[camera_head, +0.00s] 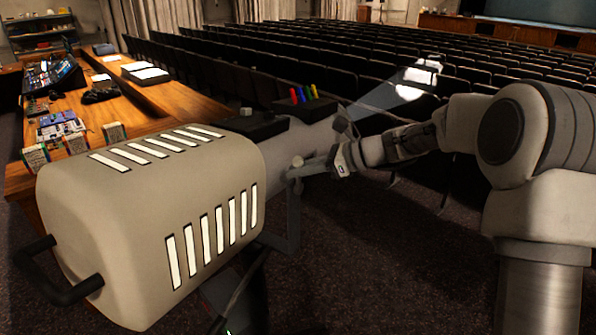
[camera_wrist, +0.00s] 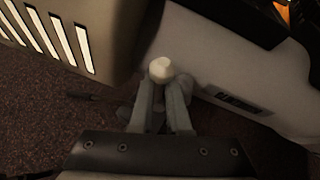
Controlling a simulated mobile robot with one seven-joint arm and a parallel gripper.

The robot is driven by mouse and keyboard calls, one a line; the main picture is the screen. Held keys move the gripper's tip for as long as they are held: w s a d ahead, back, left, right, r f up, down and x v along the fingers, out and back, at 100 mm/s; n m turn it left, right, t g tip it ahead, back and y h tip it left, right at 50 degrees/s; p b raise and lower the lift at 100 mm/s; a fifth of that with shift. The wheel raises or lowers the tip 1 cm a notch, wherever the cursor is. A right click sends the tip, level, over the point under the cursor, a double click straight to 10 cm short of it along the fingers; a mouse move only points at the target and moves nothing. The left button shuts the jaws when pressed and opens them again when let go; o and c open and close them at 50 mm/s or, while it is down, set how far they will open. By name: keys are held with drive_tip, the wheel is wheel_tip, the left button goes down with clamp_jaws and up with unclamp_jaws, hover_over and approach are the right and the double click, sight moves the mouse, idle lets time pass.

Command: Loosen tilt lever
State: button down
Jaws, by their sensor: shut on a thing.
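A large beige spotlight (camera_head: 150,215) with lit vent slots fills the left of the head view. Its slotted housing (camera_wrist: 75,30) also shows at the upper left of the wrist view. The tilt lever's pale rounded knob (camera_head: 297,161) is at the lamp's side, above the dark yoke bracket. In the wrist view the pale knob (camera_wrist: 160,69) sits at the tips of my two fingers. My gripper (camera_head: 306,168) reaches in from the right and is shut on the lever at its knob. The fingers hide the rest of the lever.
Coloured levers (camera_head: 303,95) stand on top of the lamp barrel. A dark handle (camera_head: 60,275) sticks out at its rear. A wooden desk (camera_head: 160,100) with a mixer lies behind it. Rows of seats (camera_head: 260,60) fill the back. Carpet (camera_head: 400,270) is open at lower right.

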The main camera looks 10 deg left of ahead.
drive_tip(key=shift+w+a+r, duration=0.15)
drive_tip(key=shift+w+r, duration=0.15)
drive_tip(key=shift+r, duration=0.3)
drive_tip(key=shift+m, duration=0.3)
drive_tip(key=c, duration=0.9)
unclamp_jaws()
drive_tip(key=shift+f, duration=0.25)
drive_tip(key=b+v, duration=0.2)
drive_tip(key=v, duration=1.5)
drive_tip(key=shift+w+d+b, duration=0.15)
drive_tip(key=shift+d+b, duration=0.1)
drive_tip(key=shift+b, duration=0.15)
